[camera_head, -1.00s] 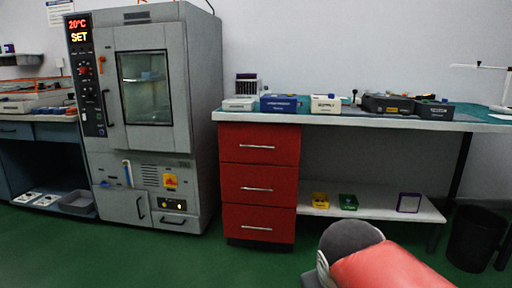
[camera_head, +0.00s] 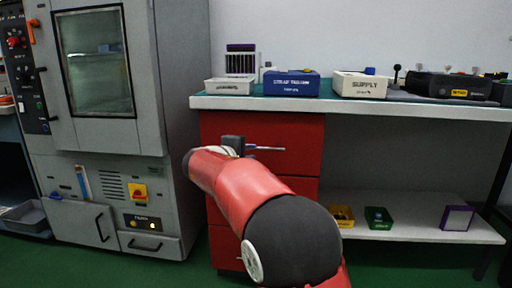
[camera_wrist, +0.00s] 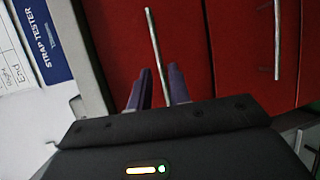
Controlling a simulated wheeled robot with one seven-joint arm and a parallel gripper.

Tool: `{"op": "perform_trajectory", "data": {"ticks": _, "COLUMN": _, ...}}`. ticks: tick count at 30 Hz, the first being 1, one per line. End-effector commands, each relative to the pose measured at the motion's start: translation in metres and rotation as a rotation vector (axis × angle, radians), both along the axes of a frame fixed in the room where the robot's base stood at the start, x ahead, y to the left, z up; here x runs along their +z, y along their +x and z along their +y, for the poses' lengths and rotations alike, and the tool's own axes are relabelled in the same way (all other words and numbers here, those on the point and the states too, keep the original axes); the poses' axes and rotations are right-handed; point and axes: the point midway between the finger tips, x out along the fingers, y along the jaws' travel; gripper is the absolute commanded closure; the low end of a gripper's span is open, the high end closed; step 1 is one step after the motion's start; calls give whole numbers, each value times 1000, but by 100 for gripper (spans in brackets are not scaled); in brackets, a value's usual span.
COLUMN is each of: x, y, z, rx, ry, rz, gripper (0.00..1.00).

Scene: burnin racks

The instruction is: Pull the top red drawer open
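The top red drawer (camera_head: 290,129) sits under the left end of the bench, and its face looks flush with the cabinet. Its silver bar handle (camera_head: 268,149) runs level across the face. In the wrist view the same handle (camera_wrist: 156,45) runs down between my two purple fingertips. My gripper (camera_wrist: 160,82) is open, with one finger on each side of the bar and small gaps visible. I cannot tell whether a finger touches it. In the head view my gripper (camera_head: 236,146) is at the handle's left part, and my arm hides much of the lower drawers.
The second drawer's handle (camera_wrist: 277,40) shows at right in the wrist view. White, blue and dark boxes, including the blue strap tester box (camera_head: 291,83), stand on the bench (camera_head: 420,108). A grey oven cabinet (camera_head: 170,60) stands to the left. A low shelf (camera_head: 410,230) holds small bins.

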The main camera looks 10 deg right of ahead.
Motion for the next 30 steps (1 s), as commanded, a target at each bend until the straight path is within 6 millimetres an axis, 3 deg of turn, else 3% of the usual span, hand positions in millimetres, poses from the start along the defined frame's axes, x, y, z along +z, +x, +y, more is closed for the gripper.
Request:
{"op": "perform_trajectory", "data": {"ticks": 4, "x": -2, "y": 11, "z": -3, "rx": 4, "ry": -17, "rz": -6, "gripper": 81}}
{"op": "perform_trajectory", "data": {"ticks": 16, "x": -12, "y": 54, "z": -41, "rx": 3, "ry": -14, "rz": -5, "gripper": 81}}
{"op": "perform_trajectory", "data": {"ticks": 28, "x": -14, "y": 61, "z": -47, "rx": 4, "ry": -13, "rz": -6, "gripper": 81}}
{"op": "perform_trajectory", "data": {"ticks": 30, "x": -14, "y": 61, "z": -48, "rx": 4, "ry": -13, "rz": -6, "gripper": 89}}
